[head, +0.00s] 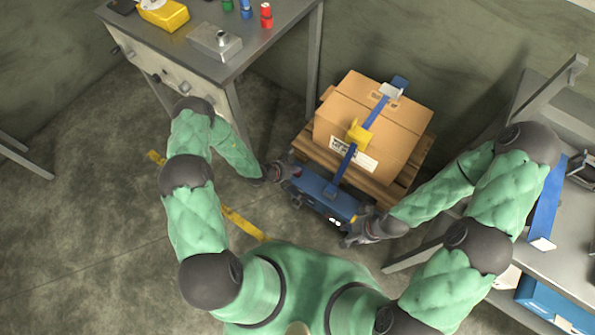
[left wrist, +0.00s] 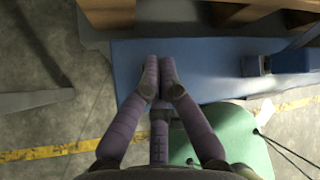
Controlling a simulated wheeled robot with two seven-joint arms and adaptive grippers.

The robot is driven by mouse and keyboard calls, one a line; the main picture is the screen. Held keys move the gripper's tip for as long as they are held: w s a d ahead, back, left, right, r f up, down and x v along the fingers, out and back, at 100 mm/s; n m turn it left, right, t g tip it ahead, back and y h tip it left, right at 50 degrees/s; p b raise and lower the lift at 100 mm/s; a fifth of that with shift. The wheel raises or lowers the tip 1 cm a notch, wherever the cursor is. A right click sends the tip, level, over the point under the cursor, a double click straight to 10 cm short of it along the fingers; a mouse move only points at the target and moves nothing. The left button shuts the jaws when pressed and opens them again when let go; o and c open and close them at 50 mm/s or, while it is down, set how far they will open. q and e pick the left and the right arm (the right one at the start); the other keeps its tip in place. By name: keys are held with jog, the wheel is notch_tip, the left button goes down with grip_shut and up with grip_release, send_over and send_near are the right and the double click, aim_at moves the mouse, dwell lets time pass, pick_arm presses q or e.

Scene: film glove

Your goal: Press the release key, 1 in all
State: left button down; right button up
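A blue unit (head: 322,193) sits low at the front of a pallet, with small light and yellow marks (head: 338,221) near its right end. I cannot make out which part is the release key. My left gripper (head: 283,172) is at the unit's left end. In the left wrist view its fingers (left wrist: 159,62) are together, with nothing seen between them, over a flat blue surface (left wrist: 200,68). My right gripper (head: 350,231) is by the unit's right end; its fingers are too small to judge.
A cardboard box (head: 392,118) with a blue strap and yellow buckle (head: 359,132) stands on the wooden pallet (head: 390,190). A grey workbench (head: 270,42) is at upper left, a grey shelf (head: 572,240) at right. Yellow tape (head: 243,224) marks the floor.

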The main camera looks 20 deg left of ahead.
pick_arm(q)
jog(key=shift+r+p, duration=0.7)
jog(key=shift+r, duration=0.1)
jog(key=shift+r, duration=0.1)
notch_tip(320, 180, up, 5)
jog(key=p, duration=0.4)
dwell(0.7)
